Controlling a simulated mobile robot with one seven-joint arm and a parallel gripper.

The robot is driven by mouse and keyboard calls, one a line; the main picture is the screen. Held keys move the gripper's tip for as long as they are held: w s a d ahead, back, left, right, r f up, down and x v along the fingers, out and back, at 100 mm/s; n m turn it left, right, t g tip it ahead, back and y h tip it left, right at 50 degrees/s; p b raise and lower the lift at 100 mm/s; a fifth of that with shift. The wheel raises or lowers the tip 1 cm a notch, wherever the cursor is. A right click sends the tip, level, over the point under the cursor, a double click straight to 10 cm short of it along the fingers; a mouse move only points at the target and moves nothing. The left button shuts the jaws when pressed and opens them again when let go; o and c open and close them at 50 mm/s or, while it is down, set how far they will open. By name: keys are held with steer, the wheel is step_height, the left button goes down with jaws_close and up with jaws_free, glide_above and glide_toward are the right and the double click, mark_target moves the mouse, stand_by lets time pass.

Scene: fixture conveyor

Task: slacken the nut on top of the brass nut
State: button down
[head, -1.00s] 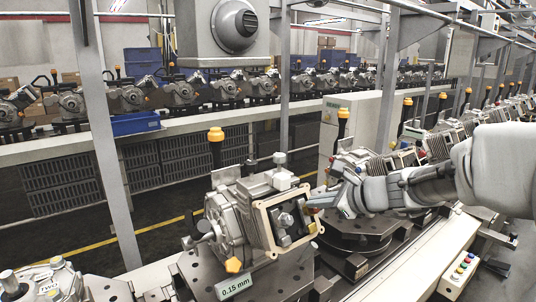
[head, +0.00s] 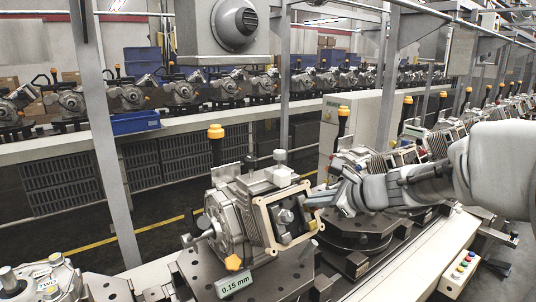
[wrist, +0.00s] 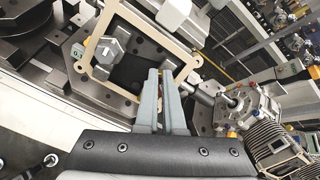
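A grey hex nut (head: 286,216) sits inside the cream rectangular frame (head: 266,226) on the nearest machine unit. In the wrist view the hex nut (wrist: 106,49) is at upper left, inside the frame (wrist: 150,30). I cannot make out a clearly brass-coloured nut under it. My gripper (head: 310,196) is at the right edge of the frame, apart from the hex nut. In the wrist view its two grey fingers (wrist: 161,72) lie close together, with only a narrow slit between them and nothing visible in it. The fingers point into the frame opening, to the right of the hex nut.
An orange-capped post (head: 216,134) rises behind the unit. A 0.15 mm label (head: 235,286) is on the fixture front. Another unit (head: 45,279) stands at lower left. A button box (head: 461,267) is on the right edge. More units line the conveyor behind my arm.

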steer(key=p+v, duration=0.2)
steer(key=v, duration=0.4)
steer(key=shift+a+r, duration=0.2)
steer(key=shift+a, duration=0.1)
stand_by(0.3)
